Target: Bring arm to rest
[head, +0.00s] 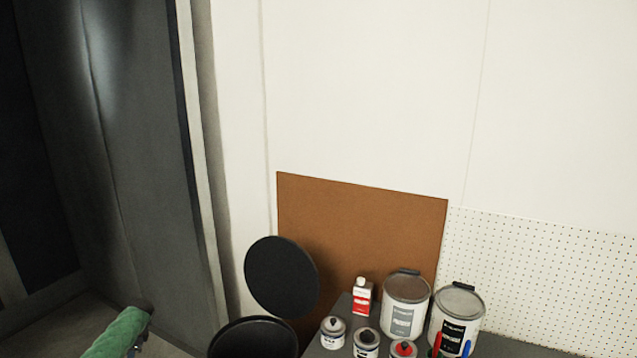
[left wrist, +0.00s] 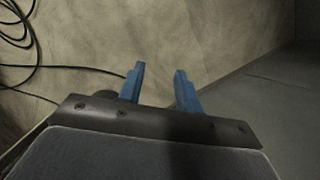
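My left gripper (left wrist: 160,76) shows in the left wrist view with its two blue fingers apart. Nothing is between them. Beyond the fingers is a mottled beige floor surface (left wrist: 200,30), and I cannot tell how far away it is. The left gripper cannot be made out in the head view. My right gripper is in neither view. A green, roughly cylindrical thing (head: 117,336) with a dark end enters at the bottom left of the head view. Its lower part is cut off, and I cannot tell what it is.
A dark bench (head: 330,349) holds paint cans (head: 405,308) and several small tins. A black bin (head: 253,340) with a raised round lid (head: 282,278) stands left of it. A brown board (head: 360,225) is on the wall behind. Black cable loops (left wrist: 20,40) lie at left in the wrist view.

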